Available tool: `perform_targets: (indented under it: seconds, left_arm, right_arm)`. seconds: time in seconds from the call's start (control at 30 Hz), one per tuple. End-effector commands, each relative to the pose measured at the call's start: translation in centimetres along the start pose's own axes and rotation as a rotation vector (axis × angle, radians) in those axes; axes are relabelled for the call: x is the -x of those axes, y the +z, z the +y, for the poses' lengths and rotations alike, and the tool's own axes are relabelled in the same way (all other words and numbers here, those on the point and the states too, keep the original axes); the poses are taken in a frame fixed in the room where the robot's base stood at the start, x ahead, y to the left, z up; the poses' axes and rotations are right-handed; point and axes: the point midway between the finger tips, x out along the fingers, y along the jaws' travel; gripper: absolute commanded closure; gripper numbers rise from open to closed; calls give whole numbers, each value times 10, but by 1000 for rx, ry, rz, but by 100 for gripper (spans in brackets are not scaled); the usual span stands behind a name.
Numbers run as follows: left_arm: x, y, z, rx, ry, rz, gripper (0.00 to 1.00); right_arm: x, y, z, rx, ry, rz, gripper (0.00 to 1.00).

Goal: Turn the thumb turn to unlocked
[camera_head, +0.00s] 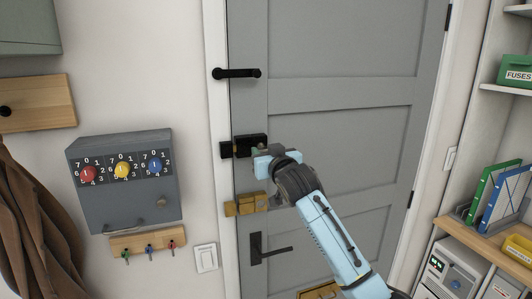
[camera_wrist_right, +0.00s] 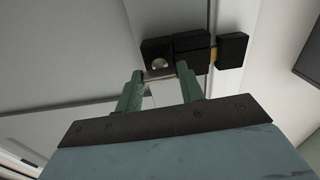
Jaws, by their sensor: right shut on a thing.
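A black lock (camera_head: 257,139) sits on the grey door at its left edge, and it also shows in the right wrist view (camera_wrist_right: 190,43). Its silver thumb turn (camera_wrist_right: 159,64) is at the end of the lock body; in the head view it is hidden behind my gripper. A brass bolt (camera_wrist_right: 213,56) shows in the gap between the body and the black keeper (camera_wrist_right: 232,49). My right gripper (camera_wrist_right: 160,72) has its green fingers on either side of the thumb turn, shut on it. It also shows in the head view (camera_head: 259,150). My left gripper is not in view.
A grey box with coloured dials (camera_head: 122,206) hangs on the left wall. Shelves with binders (camera_head: 497,195) stand at right.

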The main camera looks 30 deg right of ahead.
Motion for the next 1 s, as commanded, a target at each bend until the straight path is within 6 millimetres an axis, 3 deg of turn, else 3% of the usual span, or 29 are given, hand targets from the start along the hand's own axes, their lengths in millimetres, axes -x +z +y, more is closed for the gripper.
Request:
perform_targets:
  seconds: [0.27,1.0]
  left_arm:
    - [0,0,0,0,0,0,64]
    - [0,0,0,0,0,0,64]
  right_arm:
    - [0,0,0,172,0,0,85]
    - [0,0,1,872,2,0,85]
